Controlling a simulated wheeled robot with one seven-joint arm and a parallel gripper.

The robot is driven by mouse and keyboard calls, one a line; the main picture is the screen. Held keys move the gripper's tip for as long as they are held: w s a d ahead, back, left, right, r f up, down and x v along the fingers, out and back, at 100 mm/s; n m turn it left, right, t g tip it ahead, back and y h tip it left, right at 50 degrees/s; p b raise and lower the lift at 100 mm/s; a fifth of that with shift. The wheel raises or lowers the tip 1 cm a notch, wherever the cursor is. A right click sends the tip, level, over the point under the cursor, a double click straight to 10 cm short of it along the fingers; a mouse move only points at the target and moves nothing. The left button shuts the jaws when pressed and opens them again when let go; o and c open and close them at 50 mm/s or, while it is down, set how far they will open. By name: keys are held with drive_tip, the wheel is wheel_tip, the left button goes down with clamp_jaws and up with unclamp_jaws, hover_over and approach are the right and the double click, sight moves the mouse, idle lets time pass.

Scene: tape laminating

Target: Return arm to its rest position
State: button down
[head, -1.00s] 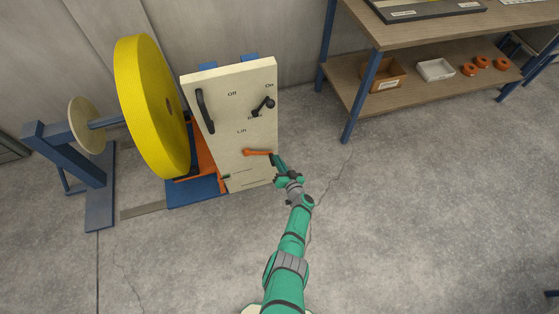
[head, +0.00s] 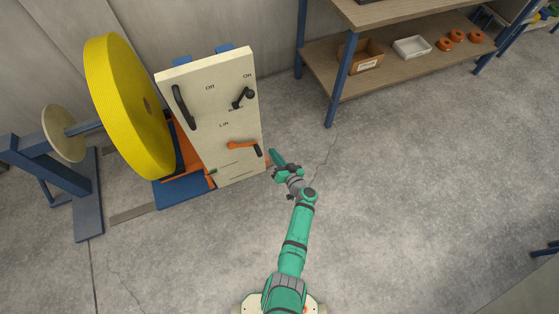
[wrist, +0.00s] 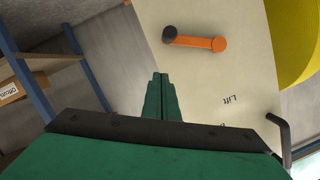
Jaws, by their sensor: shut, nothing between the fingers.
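My green arm reaches forward from the bottom of the head view. My gripper (head: 273,154) is shut and empty, just right of the cream machine panel (head: 212,130) and apart from it. In the wrist view my gripper (wrist: 161,76) shows its two fingers pressed together. The orange lever (head: 242,145) with a black knob sits low on the panel, left of my gripper. The orange lever also shows in the wrist view (wrist: 200,42), beyond the fingertips. A black switch handle (head: 243,97) sits near the "On" mark, and a black handle (head: 184,107) is at the panel's left.
A large yellow tape roll (head: 125,105) on a blue stand (head: 88,200) stands left of the panel. A wooden shelf unit (head: 335,85) with a brown box (head: 362,56) and a white tray (head: 411,47) is at the upper right.

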drive_tip(key=shift+v, duration=2.15)
